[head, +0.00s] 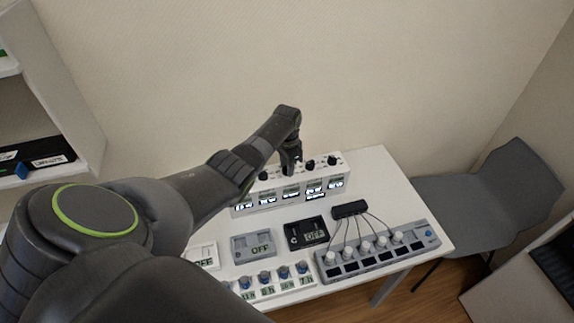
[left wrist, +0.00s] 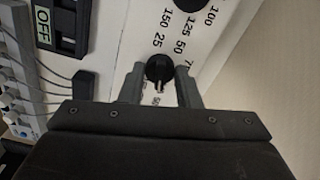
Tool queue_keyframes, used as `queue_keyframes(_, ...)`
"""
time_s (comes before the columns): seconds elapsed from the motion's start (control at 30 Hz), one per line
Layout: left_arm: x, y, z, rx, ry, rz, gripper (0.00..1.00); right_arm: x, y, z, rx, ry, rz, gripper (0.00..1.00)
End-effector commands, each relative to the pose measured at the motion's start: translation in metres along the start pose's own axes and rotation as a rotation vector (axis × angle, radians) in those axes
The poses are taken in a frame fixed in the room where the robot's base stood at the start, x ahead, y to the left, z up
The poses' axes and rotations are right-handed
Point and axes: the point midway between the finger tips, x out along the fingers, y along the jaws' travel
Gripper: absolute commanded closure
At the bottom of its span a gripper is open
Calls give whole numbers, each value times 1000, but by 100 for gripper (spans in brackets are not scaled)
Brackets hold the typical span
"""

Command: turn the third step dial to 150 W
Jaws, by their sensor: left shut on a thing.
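A long white box (head: 268,206) stands at the back of the table, with a row of black dials on top and lit displays along its front. My left gripper (head: 291,167) reaches down to the middle of the row and hides the dial there, which looks like the third step dial. In the left wrist view my left gripper (left wrist: 163,84) has a finger on each side of the black dial (left wrist: 158,68) and is shut on it. A pale pointer mark faces the bottom of that view. Printed numbers such as 25, 50 and 150 surround it, some partly hidden. My right gripper is not in view.
Two more black dials, one of them here (head: 310,164), stand close to the right of my gripper. In front are a grey OFF box (head: 240,254), a black OFF box (head: 291,241) and a grey knob strip (head: 330,272) with cables. Bare table (head: 380,185) lies to the right.

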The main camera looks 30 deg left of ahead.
Motion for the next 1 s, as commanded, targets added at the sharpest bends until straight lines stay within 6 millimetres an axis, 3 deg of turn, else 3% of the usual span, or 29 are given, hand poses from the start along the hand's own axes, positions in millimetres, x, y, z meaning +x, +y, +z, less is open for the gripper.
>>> queue_keyframes(0.5,-2,-2,-2,451,5,-5,93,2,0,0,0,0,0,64)
queue_keyframes(1.0,-3,-2,-2,645,5,-6,93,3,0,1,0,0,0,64)
